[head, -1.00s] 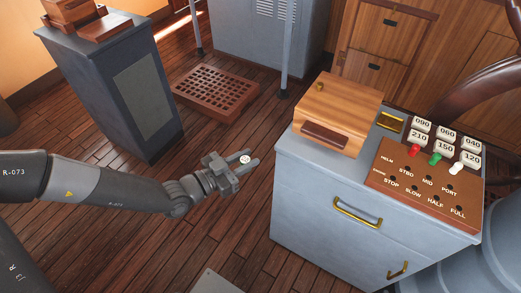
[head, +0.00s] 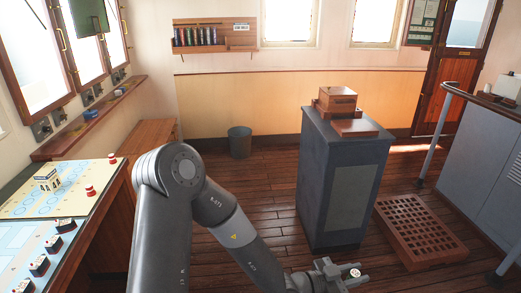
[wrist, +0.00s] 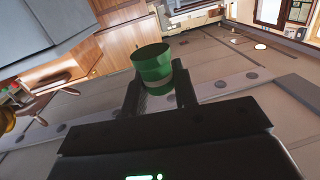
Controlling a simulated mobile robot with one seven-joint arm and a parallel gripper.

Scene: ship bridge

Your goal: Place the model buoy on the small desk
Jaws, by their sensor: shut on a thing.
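My gripper (head: 352,272) is low at the bottom right of the head view, held out over the wooden floor. It is shut on a small green cylinder (wrist: 152,64), which I take to be the model buoy. In the wrist view the cylinder sits between the two fingertips; its lower part is partly hidden. In the head view only its small whitish end shows. A low wooden desk (head: 153,133) stands against the back left wall, partly hidden by my arm. I cannot tell for sure that it is the small desk.
A chart table (head: 75,205) with red pieces is at left. A dark grey pedestal (head: 340,190) carrying a wooden box (head: 337,97) stands just behind my gripper. A brown grating (head: 420,235) lies to its right. A bin (head: 240,142) stands by the back wall, with open floor before it.

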